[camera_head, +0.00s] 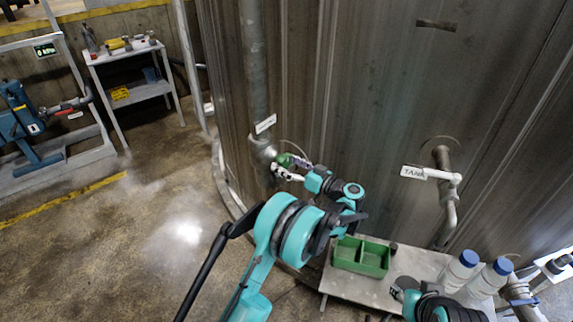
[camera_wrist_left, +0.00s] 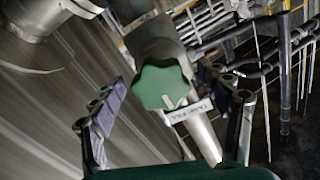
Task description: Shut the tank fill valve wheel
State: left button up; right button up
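The green lobed tank fill valve wheel (camera_head: 284,160) is on the grey pipe fitting (camera_head: 262,150) at the tank's side. In the left wrist view the wheel (camera_wrist_left: 162,84) faces me near the middle, with a white tag and pale pipe just below it. My left gripper (camera_head: 291,167) is at the wheel in the head view. In the left wrist view its fingers (camera_wrist_left: 168,128) are spread wide, one to each side of the wheel, with visible gaps. I see no contact.
The ribbed tank wall (camera_head: 370,90) stands close behind the wheel. A pipe with a TANK label (camera_head: 414,172) sticks out at right. Below it, a grey table (camera_head: 412,262) holds a green tray (camera_head: 361,271) and blue-capped bottles (camera_head: 460,268). Floor at left is open.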

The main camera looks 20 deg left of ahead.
pick_arm(q)
jog(key=v, duration=1.2)
